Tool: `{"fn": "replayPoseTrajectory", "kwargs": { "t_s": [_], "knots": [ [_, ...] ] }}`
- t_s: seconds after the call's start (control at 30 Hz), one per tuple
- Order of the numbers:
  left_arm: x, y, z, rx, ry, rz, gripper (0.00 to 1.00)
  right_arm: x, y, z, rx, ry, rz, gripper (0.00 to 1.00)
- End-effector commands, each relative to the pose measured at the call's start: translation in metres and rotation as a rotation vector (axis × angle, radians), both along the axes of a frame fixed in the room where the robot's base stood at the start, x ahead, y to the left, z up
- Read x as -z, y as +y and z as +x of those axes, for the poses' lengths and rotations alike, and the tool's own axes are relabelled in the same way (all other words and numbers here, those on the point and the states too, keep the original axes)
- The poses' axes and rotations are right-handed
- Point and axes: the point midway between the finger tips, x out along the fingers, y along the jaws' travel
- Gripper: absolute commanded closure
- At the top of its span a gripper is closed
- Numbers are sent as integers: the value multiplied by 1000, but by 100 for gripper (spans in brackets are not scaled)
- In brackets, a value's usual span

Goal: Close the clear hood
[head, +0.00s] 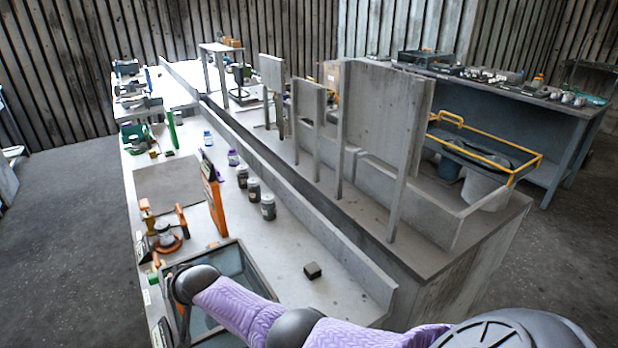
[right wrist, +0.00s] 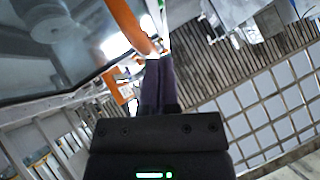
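A grey-framed box with clear, greenish panels (head: 233,258), which looks like the clear hood, is at the near end of the bench. My purple right arm crosses in front of it and hides part of it. In the right wrist view a clear pane with a dark edge (right wrist: 45,75) fills the upper left. A curved orange strip (right wrist: 128,25) runs down to the fingertips of my right gripper (right wrist: 157,62). The dark fingers lie close together and look shut; I cannot tell whether they touch the strip. In the head view this gripper is mostly hidden. My left gripper is not in view.
An orange-framed panel (head: 213,193) stands on the bench beyond the box, with several dark jars (head: 254,190) along its right. A small dark block (head: 312,270) lies to the right. An orange-and-white device (head: 166,237) stands at the left edge. Upright grey panels (head: 385,125) line the bench's right.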

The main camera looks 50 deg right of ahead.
Motion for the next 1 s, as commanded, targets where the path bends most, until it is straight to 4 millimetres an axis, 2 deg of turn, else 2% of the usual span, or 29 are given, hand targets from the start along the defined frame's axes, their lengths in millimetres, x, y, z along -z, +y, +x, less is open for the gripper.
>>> {"fn": "replayPoseTrajectory", "kwargs": {
  "t_s": [0.03, 0.13, 0.27, 0.47, 0.53, 0.63, 0.8, 1.0],
  "knots": [
    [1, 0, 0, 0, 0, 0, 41, 6, 2, -3, -2, 17, 3, 100],
    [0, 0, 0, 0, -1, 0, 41, 6, 2, -4, -3, 18, 3, 100],
    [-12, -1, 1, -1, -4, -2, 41, -6, 2, -4, -2, 18, 4, 100],
    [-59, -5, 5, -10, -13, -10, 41, -54, -2, -7, -1, 5, 3, 100],
    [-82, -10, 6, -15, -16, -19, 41, -70, -1, -22, -1, 4, 2, 100],
    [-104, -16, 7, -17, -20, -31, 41, -88, 1, -43, 0, 1, 2, 100],
    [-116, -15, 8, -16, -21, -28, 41, -104, 3, -66, 1, 0, 2, 100],
    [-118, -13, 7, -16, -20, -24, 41, -110, 3, -75, 2, -2, 1, 100]
  ]
}}
